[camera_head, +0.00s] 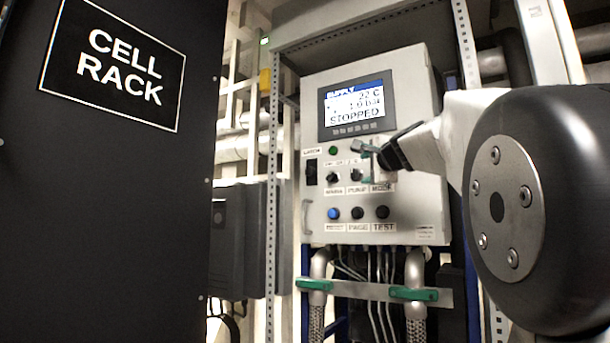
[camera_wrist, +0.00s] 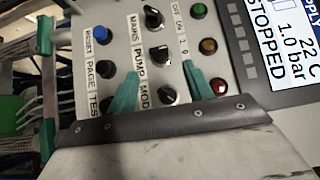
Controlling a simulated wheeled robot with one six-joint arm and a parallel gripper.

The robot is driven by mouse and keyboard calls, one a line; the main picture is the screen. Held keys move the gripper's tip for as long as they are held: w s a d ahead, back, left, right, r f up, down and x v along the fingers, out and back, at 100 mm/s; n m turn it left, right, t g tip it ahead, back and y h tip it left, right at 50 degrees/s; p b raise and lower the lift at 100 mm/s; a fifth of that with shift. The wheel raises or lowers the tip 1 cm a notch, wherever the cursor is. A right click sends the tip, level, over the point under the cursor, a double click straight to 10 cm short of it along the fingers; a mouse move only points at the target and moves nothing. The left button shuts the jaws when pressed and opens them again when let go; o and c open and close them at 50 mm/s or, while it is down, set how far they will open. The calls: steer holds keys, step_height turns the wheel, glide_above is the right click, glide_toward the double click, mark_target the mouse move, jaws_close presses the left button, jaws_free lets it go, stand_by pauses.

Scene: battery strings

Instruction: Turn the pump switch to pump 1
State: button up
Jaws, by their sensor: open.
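The pump switch is a black rotary knob (camera_head: 356,175) above the PUMP label on the grey control panel (camera_head: 432,205). In the wrist view the pump knob (camera_wrist: 159,54) sits just beyond my fingertips, between the mains knob (camera_wrist: 153,18) and the mode knob (camera_wrist: 168,95). Which position its pointer marks is too small to tell. My gripper (camera_head: 362,164), with teal fingers, is open in front of the panel. In the wrist view my gripper (camera_wrist: 160,72) straddles the row of knobs, with the mode knob between its fingers. I cannot tell whether the fingers touch the panel.
The panel display (camera_head: 354,104) reads STOPPED. A blue reset button (camera_wrist: 100,34) and black page button (camera_wrist: 105,69) lie beside one finger; indicator lamps (camera_wrist: 207,46) lie beside the other. A dark cell rack door (camera_head: 100,220) stands at left. Pipes with green handles (camera_head: 414,294) run below.

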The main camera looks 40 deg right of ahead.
mark_target(354, 173)
steer(key=x, duration=0.6)
steer(key=shift+w, duration=0.4)
steer(key=c, duration=1)
